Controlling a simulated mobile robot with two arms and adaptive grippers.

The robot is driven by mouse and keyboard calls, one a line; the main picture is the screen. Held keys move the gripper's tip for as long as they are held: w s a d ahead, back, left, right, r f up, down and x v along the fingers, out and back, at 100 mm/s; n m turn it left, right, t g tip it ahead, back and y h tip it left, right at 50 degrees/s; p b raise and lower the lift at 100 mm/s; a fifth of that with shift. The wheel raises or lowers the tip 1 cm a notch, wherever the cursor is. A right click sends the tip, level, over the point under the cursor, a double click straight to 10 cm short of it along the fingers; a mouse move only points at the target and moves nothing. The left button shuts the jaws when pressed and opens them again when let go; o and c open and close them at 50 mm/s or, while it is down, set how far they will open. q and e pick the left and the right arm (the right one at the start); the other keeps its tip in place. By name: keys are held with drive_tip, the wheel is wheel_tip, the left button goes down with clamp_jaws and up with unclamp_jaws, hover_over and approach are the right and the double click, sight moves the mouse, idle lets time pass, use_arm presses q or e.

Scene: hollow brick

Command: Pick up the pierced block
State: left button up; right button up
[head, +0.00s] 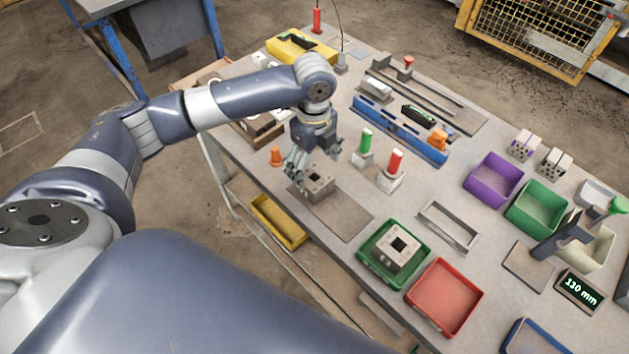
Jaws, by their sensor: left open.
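A grey pierced block (319,184) with a dark square hole in its top sits on a flat brownish-grey plate (345,218) near the table's front left edge. My left gripper (297,168) points down at the block's left side, with its fingers open. Whether a finger touches the block or reaches into the hole I cannot tell. A second, lighter block with a square hole (396,251) lies in a green tray (372,271) to the right. My right gripper is not in view.
A red tray (446,297) stands right of the green one. An orange peg (276,156) stands left of the gripper. Green (366,142) and red (395,162) cylinders stand on bases to the right. A blue rack (400,130) lies behind. A metal frame (448,226) lies on the table.

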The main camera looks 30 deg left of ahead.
sight(315, 177)
use_arm(q)
drive_tip(key=shift+f, duration=0.4)
wheel_tip(315, 177, down, 4)
drive_tip(key=shift+d+f+p, duration=0.1)
drive_tip(key=shift+f+p, duration=0.05)
drive_tip(key=shift+p, duration=0.6)
drive_tip(key=c, duration=1.4)
